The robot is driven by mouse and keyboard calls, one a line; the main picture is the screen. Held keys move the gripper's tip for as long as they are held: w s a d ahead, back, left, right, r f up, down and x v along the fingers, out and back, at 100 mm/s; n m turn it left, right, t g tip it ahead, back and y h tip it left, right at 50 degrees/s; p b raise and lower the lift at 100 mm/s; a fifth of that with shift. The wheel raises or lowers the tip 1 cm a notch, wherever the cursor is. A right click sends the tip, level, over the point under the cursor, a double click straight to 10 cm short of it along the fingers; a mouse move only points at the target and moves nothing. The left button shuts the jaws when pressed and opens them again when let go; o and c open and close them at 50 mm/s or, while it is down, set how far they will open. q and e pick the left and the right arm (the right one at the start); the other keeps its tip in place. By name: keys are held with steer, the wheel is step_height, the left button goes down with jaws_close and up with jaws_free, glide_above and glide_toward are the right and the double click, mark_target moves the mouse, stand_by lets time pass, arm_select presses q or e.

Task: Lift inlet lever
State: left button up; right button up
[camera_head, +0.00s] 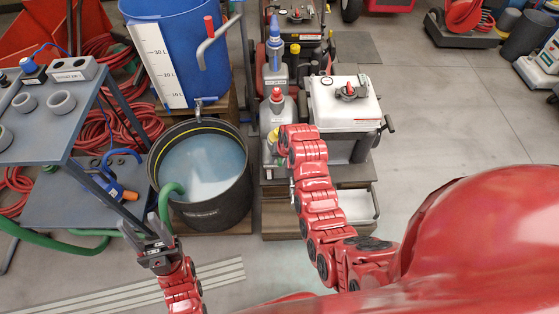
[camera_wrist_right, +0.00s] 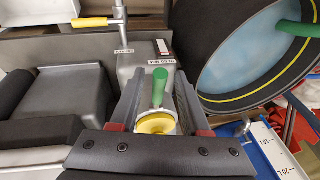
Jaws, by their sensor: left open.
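A red-gripped lever (camera_head: 212,40) on a steel arm stands at the right rim of the blue tank (camera_head: 185,60). In the right wrist view a yellow-handled lever (camera_wrist_right: 90,22) lies beside a metal post. I cannot tell which is the inlet lever. My left gripper (camera_head: 143,228) is open and empty, in front of the black tub. My right gripper (camera_wrist_right: 160,85) is open in the right wrist view. In the head view my right arm hides that gripper.
The black tub (camera_head: 240,195) of cloudy water stands below the blue tank. A grey bench (camera_head: 65,125) is at left. Hoses lie underneath.

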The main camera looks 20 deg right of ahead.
stand_by(0.3)
steer(key=p+v, duration=1)
steer(key=v, duration=0.7)
steer(key=shift+r, duration=0.2)
